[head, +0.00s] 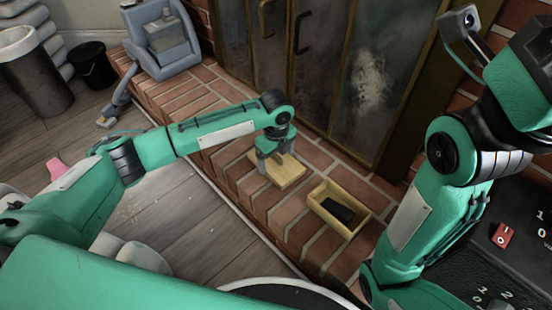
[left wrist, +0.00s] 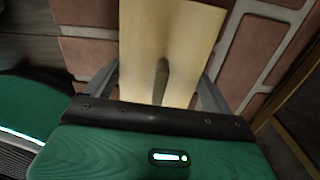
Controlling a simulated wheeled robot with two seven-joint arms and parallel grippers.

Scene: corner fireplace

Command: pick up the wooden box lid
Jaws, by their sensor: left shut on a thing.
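The wooden box lid (head: 289,176) is a pale flat board on or just above the brick hearth, near the middle of the head view. My left gripper (head: 275,158) is over it, fingers pointing down, shut on it. In the left wrist view the lid (left wrist: 190,25) lies between the two fingers (left wrist: 160,85), with a dark narrow handle in its middle. Whether the lid touches the bricks I cannot tell. The open wooden box (head: 352,226) sits to the right, with a black object (head: 338,210) inside. My right gripper is not clearly in view.
Dark glass fireplace doors (head: 330,70) stand behind the hearth (head: 240,180). A grey-blue chair-like object (head: 160,40) sits on the hearth's far left end. A black bucket (head: 93,66) and bin (head: 35,75) stand on the floor. A dark surface with numbers (head: 500,270) and a red block (head: 503,235) is at right.

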